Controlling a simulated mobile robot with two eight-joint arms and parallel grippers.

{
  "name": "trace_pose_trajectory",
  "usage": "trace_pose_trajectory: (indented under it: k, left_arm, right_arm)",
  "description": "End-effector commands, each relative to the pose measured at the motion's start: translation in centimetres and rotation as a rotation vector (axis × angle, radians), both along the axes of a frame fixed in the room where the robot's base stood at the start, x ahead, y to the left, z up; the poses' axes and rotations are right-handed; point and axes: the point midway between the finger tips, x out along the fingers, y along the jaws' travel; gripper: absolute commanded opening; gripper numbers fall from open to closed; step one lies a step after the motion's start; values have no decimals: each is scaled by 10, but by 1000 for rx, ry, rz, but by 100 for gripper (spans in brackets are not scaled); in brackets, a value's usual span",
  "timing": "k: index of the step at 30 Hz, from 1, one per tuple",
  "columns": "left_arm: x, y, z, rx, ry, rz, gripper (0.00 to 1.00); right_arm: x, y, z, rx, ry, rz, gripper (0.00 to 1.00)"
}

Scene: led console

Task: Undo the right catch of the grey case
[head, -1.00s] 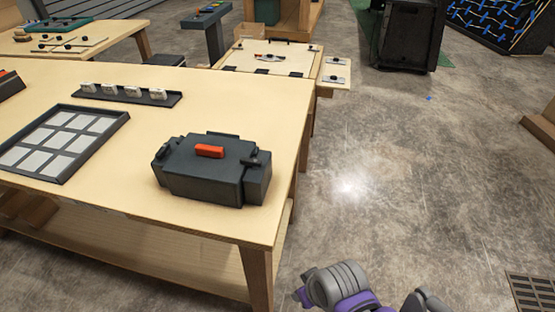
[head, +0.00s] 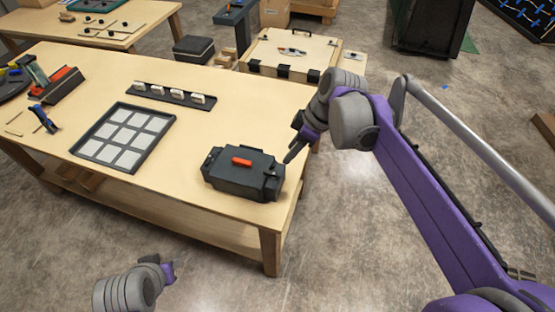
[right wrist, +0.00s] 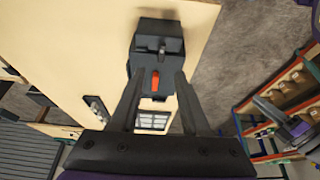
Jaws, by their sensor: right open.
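The grey case (head: 240,178) stands shut on the front right corner of the workbench, with an orange handle (head: 241,161) on its lid. The right catch (head: 271,172) is a small dark part at the case's right end; it also shows in the right wrist view (right wrist: 162,47). I cannot tell its exact position. My right gripper (head: 289,158) is just right of and above that end. In the right wrist view its fingers (right wrist: 159,74) are spread and empty, pointing at the case. My left gripper (head: 172,270) is low, in front of the bench, away from the case.
The workbench (head: 230,100) also holds a tray of light squares (head: 120,138) and a dark rail with white blocks (head: 170,96) behind. Tools lie at the far left. Bench top around the case is clear, and open floor lies to the right.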

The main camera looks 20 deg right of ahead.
Motion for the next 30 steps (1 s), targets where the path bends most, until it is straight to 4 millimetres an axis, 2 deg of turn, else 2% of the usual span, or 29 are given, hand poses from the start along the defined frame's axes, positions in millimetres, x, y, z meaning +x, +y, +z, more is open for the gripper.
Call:
trace_pose_trajectory:
  k: [15, 21, 30]
  left_arm:
    - [-5, 0, -12, 0, 9, 0, 29]
    - [-5, 0, -13, 0, 10, 0, 29]
    - [-5, 0, -13, 0, 9, 0, 29]
  right_arm:
    - [17, 28, -84, -1, 2, 0, 46]
    - [20, 33, -98, -1, 1, -1, 46]
    - [20, 33, -100, -1, 2, -2, 46]
